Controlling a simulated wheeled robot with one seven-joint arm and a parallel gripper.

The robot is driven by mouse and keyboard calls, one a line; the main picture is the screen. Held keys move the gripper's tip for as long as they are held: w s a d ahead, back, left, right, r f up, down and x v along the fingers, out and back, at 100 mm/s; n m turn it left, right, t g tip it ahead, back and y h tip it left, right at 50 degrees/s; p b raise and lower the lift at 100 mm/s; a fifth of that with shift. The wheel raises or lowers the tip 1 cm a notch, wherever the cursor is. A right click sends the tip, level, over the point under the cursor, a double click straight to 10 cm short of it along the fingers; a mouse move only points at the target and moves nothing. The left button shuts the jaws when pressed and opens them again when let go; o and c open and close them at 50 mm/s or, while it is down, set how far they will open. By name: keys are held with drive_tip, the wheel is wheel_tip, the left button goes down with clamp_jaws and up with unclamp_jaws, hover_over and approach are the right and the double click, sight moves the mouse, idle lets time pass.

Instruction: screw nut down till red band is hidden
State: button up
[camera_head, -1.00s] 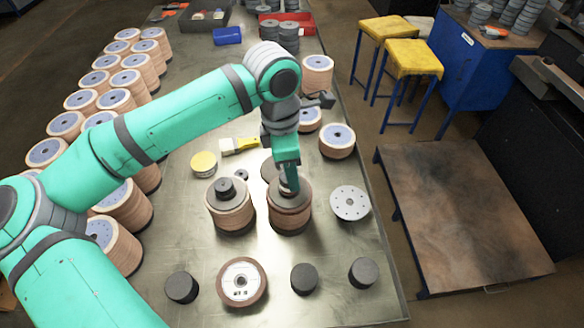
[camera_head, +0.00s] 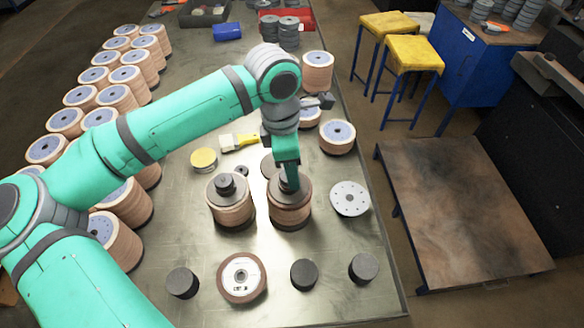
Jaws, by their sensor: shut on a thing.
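My gripper (camera_head: 289,181) points straight down over the right-hand stack of flap discs (camera_head: 290,211) near the middle of the table. It is shut on the nut at the top of that stack. The nut is mostly hidden behind the fingers, and I cannot make out a red band. A second stack (camera_head: 230,205) stands just to the left, with a dark nut (camera_head: 225,184) on its top.
Dark cylinders (camera_head: 304,275) and a labelled disc (camera_head: 242,277) lie toward the front of the table. A pale disc with holes (camera_head: 350,198) lies to the right. A yellow-lidded tin (camera_head: 204,159) and a brush (camera_head: 240,141) lie behind. Many disc stacks (camera_head: 101,119) fill the left side.

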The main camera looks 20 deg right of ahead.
drive_tip(key=shift+f, duration=0.25)
idle(0.4)
drive_tip(key=o, duration=1.1)
